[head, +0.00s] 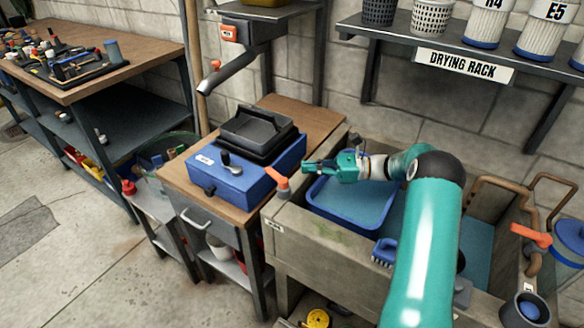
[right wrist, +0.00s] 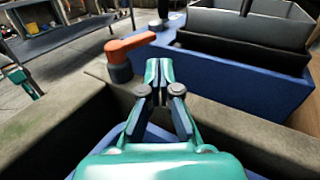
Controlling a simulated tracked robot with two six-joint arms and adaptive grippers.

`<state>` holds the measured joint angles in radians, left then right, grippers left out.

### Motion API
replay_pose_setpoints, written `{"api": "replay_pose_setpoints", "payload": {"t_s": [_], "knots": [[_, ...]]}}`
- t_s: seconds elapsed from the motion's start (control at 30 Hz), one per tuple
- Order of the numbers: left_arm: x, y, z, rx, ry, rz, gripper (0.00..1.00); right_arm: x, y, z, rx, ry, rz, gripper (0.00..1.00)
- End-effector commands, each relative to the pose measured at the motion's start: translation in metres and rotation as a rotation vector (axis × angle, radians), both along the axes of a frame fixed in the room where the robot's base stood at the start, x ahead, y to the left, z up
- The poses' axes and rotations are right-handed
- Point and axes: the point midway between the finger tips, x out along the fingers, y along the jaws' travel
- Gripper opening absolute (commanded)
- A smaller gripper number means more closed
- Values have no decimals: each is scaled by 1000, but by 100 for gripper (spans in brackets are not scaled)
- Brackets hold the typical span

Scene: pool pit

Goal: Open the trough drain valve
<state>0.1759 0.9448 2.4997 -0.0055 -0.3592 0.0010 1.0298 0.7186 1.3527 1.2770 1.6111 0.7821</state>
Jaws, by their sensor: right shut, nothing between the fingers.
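The stone trough (head: 345,258) stands at the lower middle and right of the head view. An orange lever valve (head: 282,188) sits at its left rim, beside the blue box. It also shows in the right wrist view (right wrist: 128,46), with its lever pointing toward the upper right. A second orange lever (head: 531,235) is at the trough's right end. I cannot read which one is labelled as the drain. My right gripper (head: 306,165) is shut and empty, above and just right of the left valve, apart from it. In the right wrist view its fingertips (right wrist: 160,68) are together.
A blue box (head: 232,183) with a black top stands on the wooden cabinet. A spout (head: 225,75) hangs above it. The drying rack (head: 470,50) overhangs the back.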

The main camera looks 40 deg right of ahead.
Motion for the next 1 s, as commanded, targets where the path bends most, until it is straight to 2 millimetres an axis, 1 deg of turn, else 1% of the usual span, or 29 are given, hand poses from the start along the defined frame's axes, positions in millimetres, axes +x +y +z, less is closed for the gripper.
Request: {"api": "replay_pose_setpoints", "payload": {"t_s": [0.03,0.1,0.3,0.87,0.93,1.0], "knots": [[0,0,0,0,0,0,40,-8,-8,-1,0,1,-4,0],[0,0,0,0,0,0,40,-16,-15,-1,0,1,-2,0],[0,0,0,0,0,0,40,-30,-28,-1,-1,1,-1,0],[0,0,0,0,0,0,40,-31,-29,0,1,1,2,0],[0,0,3,0,0,0,40,-31,-29,3,1,1,2,0],[0,0,10,0,0,0,40,-31,-29,10,0,0,2,0]]}}
